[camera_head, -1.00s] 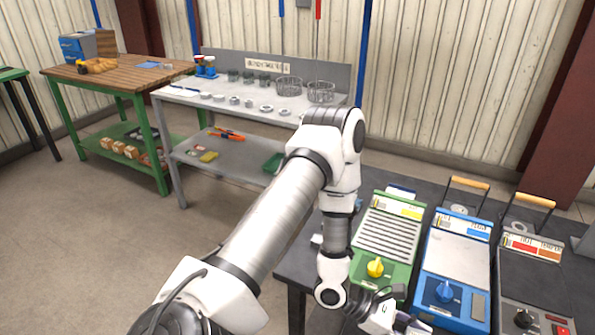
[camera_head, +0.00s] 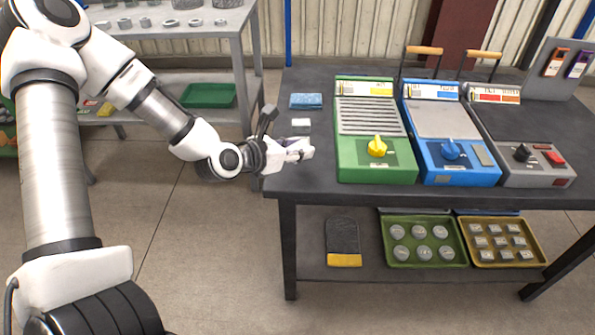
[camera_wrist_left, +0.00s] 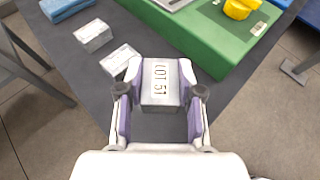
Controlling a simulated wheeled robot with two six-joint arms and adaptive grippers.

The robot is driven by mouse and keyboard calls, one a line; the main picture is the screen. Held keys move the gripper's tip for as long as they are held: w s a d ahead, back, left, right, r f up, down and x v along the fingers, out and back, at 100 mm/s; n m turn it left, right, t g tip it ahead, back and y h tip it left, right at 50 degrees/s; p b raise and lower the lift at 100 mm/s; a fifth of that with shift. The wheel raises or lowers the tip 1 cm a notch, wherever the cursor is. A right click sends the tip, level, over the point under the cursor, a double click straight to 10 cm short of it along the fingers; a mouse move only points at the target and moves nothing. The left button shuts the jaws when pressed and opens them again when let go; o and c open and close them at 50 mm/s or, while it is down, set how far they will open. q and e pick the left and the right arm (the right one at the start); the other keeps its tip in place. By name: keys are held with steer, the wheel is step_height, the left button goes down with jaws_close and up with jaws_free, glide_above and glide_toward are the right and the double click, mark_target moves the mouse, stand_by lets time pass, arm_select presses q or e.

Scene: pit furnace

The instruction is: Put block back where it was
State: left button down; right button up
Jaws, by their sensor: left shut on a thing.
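I cannot tell whether the held block touches the table. A second grey block with a pale top (camera_wrist_left: 93,35) stands on the table beyond it, to the left. A flat white label (camera_wrist_left: 119,60) lies between the two blocks, just left of the held one. My right gripper is not in view.
The green unit (camera_head: 375,165) with a yellow knob stands right of the gripper; a blue unit (camera_head: 450,175) and a grey unit (camera_head: 530,177) follow. A blue cloth-like item (camera_head: 306,100) lies behind. Green (camera_head: 425,262) and yellow (camera_head: 505,263) trays sit on the lower shelf.

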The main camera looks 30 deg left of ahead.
mark_target(298, 170)
arm_select(q)
step_height(298, 170, down, 4)
steer(key=shift+d+f+b, duration=0.1)
steer(key=shift+b, duration=0.5)
steer(key=shift+f, duration=0.2)
steer(key=c, duration=0.7)
jaws_free()
steer(key=shift+c, duration=0.2)
